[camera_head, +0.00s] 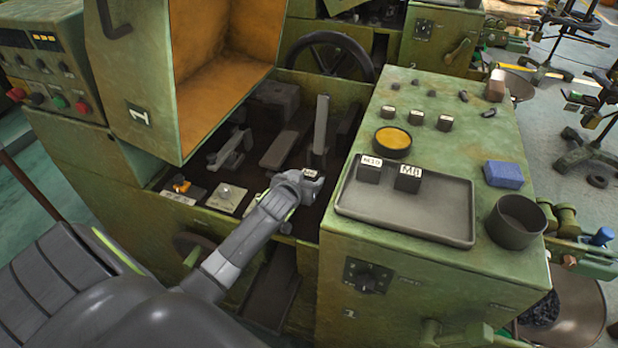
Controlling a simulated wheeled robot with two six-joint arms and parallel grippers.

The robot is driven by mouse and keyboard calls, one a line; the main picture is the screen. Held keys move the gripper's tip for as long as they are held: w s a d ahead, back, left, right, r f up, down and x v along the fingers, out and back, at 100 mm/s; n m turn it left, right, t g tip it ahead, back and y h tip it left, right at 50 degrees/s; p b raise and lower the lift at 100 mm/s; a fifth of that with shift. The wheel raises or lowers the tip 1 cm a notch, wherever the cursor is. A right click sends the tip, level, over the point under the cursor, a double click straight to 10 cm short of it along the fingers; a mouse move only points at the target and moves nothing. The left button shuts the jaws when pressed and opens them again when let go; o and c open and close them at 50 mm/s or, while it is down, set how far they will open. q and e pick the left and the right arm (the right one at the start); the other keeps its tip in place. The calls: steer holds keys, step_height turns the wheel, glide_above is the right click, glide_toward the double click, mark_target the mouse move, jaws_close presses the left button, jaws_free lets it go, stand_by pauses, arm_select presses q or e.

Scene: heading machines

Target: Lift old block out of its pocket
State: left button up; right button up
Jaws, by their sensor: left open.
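My left gripper (312,178) is inside the open front of the green heading machine, at the near right of its dark bay. A small dark block with a white label (310,172) shows right at the fingertips, and the gripper hides most of it. The pocket around this block is hidden by the gripper and the dark bay. The left gripper is open; whether its fingers touch the block I cannot tell. Two dark labelled blocks, one marked M10 (370,168) and one marked M8 (408,178), stand in the grey tray (430,222) on the machine top. My right gripper is not in view.
The raised guard door (150,90) with its orange inside stands left of the bay. An upright grey lever (321,125) rises just behind the gripper. A dark cup (515,222), a blue sponge-like block (503,174) and an orange-topped tin (392,140) stand around the tray.

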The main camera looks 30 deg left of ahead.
mark_target(310, 171)
arm_select(q)
steer(key=shift+x, duration=2.3)
steer(key=shift+r, duration=0.15)
steer(key=shift+c, duration=0.4)
steer(key=c, duration=1.2)
steer(key=shift+w+r, duration=0.1)
steer(key=shift+w, duration=0.05)
steer(key=shift+c, duration=1.1)
steer(key=shift+r, duration=0.1)
